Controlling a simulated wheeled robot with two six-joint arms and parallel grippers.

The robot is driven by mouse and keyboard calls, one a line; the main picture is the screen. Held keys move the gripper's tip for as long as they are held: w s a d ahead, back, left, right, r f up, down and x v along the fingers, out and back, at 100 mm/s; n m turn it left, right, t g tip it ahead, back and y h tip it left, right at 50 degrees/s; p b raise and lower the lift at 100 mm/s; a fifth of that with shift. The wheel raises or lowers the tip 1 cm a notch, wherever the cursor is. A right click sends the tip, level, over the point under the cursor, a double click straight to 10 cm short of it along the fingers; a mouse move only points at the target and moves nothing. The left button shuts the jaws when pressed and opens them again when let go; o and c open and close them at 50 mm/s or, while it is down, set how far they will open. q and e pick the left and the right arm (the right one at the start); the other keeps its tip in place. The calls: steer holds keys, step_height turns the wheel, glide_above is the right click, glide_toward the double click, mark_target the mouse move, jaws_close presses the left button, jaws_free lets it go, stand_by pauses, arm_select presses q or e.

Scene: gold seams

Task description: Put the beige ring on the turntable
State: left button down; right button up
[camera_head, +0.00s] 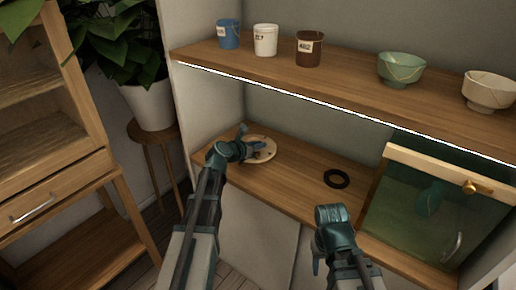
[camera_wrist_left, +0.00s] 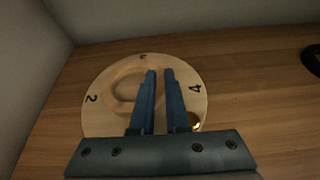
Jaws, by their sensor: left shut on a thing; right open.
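The turntable (camera_wrist_left: 98,118) is a pale round disc with black numbers, lying on the lower wooden shelf; the head view shows it too (camera_head: 265,156). The beige ring (camera_wrist_left: 114,88) is over the disc in the left wrist view, within its outline. My left gripper (camera_wrist_left: 159,74) is shut on the ring's right side, its blue fingers hiding that part. Whether the ring touches the disc I cannot tell. In the head view my left gripper (camera_head: 252,141) is at the turntable. My right gripper (camera_head: 318,262) is open, in front of the shelf, its fingers mostly hidden.
A black ring (camera_head: 337,179) lies on the lower shelf to the right. A glass-panelled box with a wooden top rail (camera_head: 430,166) stands further right. The upper shelf (camera_head: 340,88) holds cups and bowls above. The shelf between turntable and black ring is clear.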

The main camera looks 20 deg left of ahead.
arm_select(q)
steer(key=shift+f, duration=0.1)
steer(key=c, duration=0.9)
jaws_free()
steer(key=shift+s+r, duration=0.1)
steer(key=shift+r, duration=0.15)
steer(key=p+v, duration=0.4)
steer(key=v, duration=0.7)
steer(key=shift+s+a+p, duration=0.15)
steer(key=shift+s+p, duration=0.2)
